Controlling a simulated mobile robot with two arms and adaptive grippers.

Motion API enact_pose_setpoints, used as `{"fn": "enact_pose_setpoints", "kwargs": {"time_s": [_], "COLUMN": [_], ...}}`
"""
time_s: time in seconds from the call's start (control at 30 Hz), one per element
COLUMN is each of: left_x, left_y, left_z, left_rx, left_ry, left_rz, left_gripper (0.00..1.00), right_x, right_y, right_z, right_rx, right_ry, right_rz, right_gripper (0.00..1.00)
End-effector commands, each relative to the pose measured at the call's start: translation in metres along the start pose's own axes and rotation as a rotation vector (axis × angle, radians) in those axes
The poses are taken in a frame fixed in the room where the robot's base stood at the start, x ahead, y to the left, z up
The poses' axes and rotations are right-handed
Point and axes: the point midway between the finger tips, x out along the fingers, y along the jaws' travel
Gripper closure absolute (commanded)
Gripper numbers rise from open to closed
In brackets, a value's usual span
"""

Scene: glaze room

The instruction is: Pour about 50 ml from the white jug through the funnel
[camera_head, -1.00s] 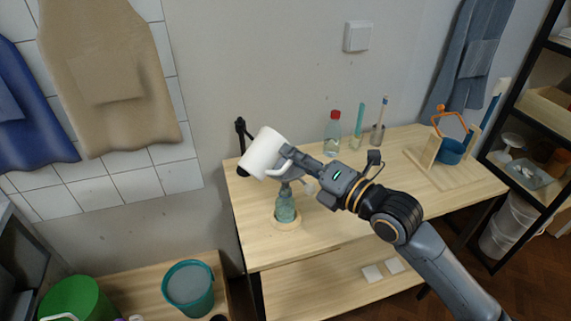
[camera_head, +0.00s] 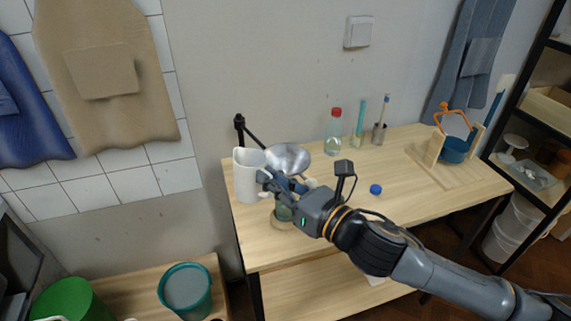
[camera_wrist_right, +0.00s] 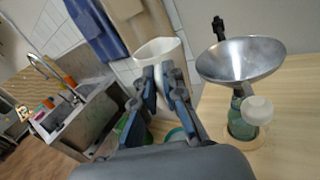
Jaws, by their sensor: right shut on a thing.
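The white jug (camera_head: 248,180) is upright at the left end of the table, beside the funnel; it also shows in the right wrist view (camera_wrist_right: 157,48). My right gripper (camera_head: 267,181) is shut on the jug's handle side. I cannot tell whether the jug's base touches the table. The metal funnel (camera_head: 289,158) sits over a greenish bottle (camera_head: 284,213), which my gripper partly hides. In the wrist view the funnel (camera_wrist_right: 240,60) is right of the jug, above the bottle (camera_wrist_right: 238,122). The liquid level is not clear. My left gripper is out of view.
A black stand (camera_head: 239,125) is behind the jug. A red-capped bottle (camera_head: 333,133) stands at the back, with slim tools beside it. A blue cap (camera_head: 375,189) lies on the table (camera_head: 410,195). A wooden rack (camera_head: 437,150) stands right. A teal bucket (camera_head: 186,290) is lower left.

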Motion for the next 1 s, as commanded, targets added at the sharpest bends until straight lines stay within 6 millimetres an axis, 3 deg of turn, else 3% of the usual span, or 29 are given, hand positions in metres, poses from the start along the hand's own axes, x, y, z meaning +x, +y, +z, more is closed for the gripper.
{"fn": "enact_pose_setpoints", "kwargs": {"time_s": [0.1,0.3,1.0], "left_x": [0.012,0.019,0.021], "left_y": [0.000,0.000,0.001], "left_z": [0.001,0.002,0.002], "left_rx": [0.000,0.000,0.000], "left_ry": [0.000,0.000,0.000], "left_rz": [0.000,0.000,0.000], "left_gripper": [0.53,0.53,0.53], "right_x": [0.000,0.001,0.001], "right_y": [0.001,0.002,0.003], "right_z": [-0.017,-0.031,-0.034], "right_rx": [-0.036,-0.076,-0.090], "right_ry": [0.000,0.001,0.001], "right_rz": [0.000,0.000,0.000], "right_gripper": [1.00,1.00,1.00]}}
